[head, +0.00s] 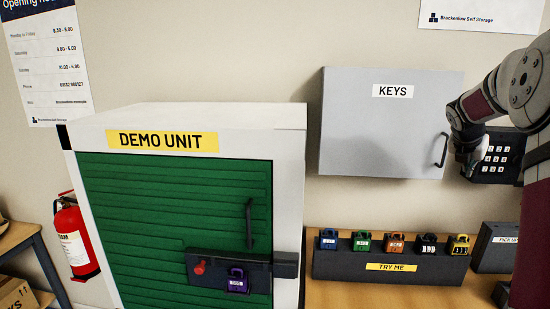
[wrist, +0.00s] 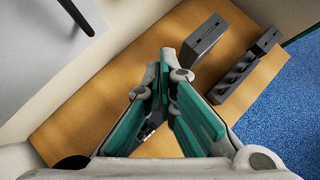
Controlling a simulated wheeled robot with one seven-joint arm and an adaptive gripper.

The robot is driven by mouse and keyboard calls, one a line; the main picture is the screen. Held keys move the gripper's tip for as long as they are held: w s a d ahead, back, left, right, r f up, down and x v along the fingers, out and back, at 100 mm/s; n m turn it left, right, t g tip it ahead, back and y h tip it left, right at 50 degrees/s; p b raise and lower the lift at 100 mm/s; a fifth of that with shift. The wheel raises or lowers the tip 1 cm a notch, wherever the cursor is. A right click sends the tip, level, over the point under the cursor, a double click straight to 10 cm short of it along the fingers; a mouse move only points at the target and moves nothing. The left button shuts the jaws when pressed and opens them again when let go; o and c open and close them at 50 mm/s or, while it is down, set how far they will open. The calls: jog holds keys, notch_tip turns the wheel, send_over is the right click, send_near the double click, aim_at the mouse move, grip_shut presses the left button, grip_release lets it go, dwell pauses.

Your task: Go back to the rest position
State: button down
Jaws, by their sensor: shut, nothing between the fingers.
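My gripper (head: 468,165) is at the right of the head view, in front of the keypad and just right of the grey key cabinet's handle. In the wrist view my gripper (wrist: 168,72) shows its teal-padded fingers closed together at the tips with nothing held. It points over the wooden counter (wrist: 95,100), above its surface and apart from the things on it. Part of the keypad (head: 500,158) is hidden behind my gripper and arm.
The shut KEYS cabinet (head: 390,135) is on the wall. The white DEMO UNIT (head: 100,122) has a green door. A TRY ME rack (head: 335,268) with several padlocks and a PICK UP box (head: 492,255) stand on the counter. A fire extinguisher (head: 78,240) is at left.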

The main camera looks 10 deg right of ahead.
jog(key=s+a+r+m+t+y, duration=0.15)
jog(key=a+m, duration=0.25)
jog(key=a, duration=0.6)
jog(key=s+a+r+m+b, duration=0.1)
jog(key=s+a+r+m, duration=0.15)
jog(key=a, duration=0.75)
jog(key=s+a+r+m+y, duration=0.1)
jog(key=s+a+r+m, duration=0.2)
jog(key=a, duration=0.6)
jog(key=s+a+f+m+y, duration=0.2)
jog(key=s+a+f+m, duration=0.2)
jog(key=s+a+m, duration=0.3)
jog(key=s+a+f+m+y+b, duration=0.1)
jog(key=s+a+f+m+y, duration=0.2)
jog(key=s+a, duration=0.9)
jog(key=a+f+m, duration=0.1)
jog(key=a+m, duration=0.1)
jog(key=m, duration=0.1)
jog(key=shift+a+f+m, duration=0.2)
jog(key=shift+f+m, duration=0.1)
jog(key=shift+m, duration=0.05)
jog(key=shift+y, duration=0.25)
